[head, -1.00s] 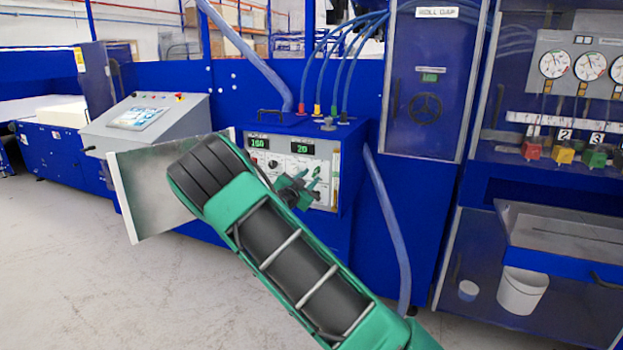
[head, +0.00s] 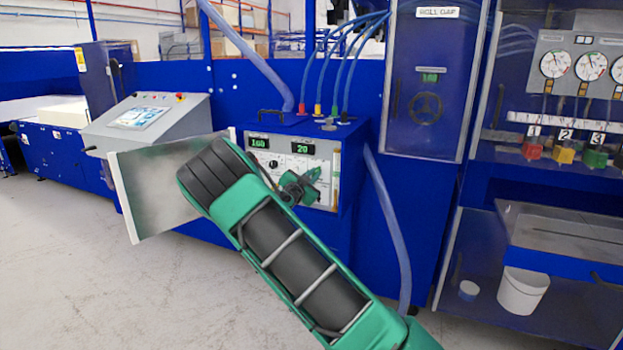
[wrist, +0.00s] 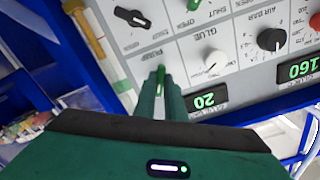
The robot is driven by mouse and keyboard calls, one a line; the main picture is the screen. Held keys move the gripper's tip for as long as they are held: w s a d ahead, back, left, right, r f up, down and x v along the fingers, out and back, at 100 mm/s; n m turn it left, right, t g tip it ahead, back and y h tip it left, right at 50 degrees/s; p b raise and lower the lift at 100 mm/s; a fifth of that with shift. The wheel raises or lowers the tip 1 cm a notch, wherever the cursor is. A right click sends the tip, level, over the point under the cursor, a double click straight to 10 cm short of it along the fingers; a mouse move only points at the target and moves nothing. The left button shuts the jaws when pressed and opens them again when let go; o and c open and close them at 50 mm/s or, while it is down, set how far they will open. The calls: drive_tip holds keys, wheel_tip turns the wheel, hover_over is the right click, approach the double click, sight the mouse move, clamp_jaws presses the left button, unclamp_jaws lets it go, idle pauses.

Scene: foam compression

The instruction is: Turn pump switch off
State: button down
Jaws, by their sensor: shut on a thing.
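The control panel (head: 326,150) is on the front of a blue cabinet, with its hinged metal door (head: 150,190) swung open to the left. In the wrist view, which is upside down, the green pump switch (wrist: 161,72) sits beside the PUMP label on the panel. My gripper (wrist: 161,84) is shut on this switch, its two green fingers either side of it. In the head view my gripper (head: 312,180) is at the panel's lower middle. My fingers hide most of the switch, so its exact angle is hard to tell.
A white glue knob (wrist: 211,62), a black air bar knob (wrist: 271,40), another black knob (wrist: 133,18) and a green open/shut knob (wrist: 193,5) are close to the fingers. Displays read 160 and 20. A hose (head: 388,220) hangs at the cabinet's right.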

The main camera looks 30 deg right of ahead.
drive_tip(key=n, duration=1.1)
drive_tip(key=shift+w+a+r+n, duration=0.15)
drive_tip(key=shift+w+a+n, duration=0.1)
drive_tip(key=shift+n, duration=0.15)
idle(0.6)
drive_tip(key=c, duration=1.8)
unclamp_jaws()
drive_tip(key=shift+s, duration=0.1)
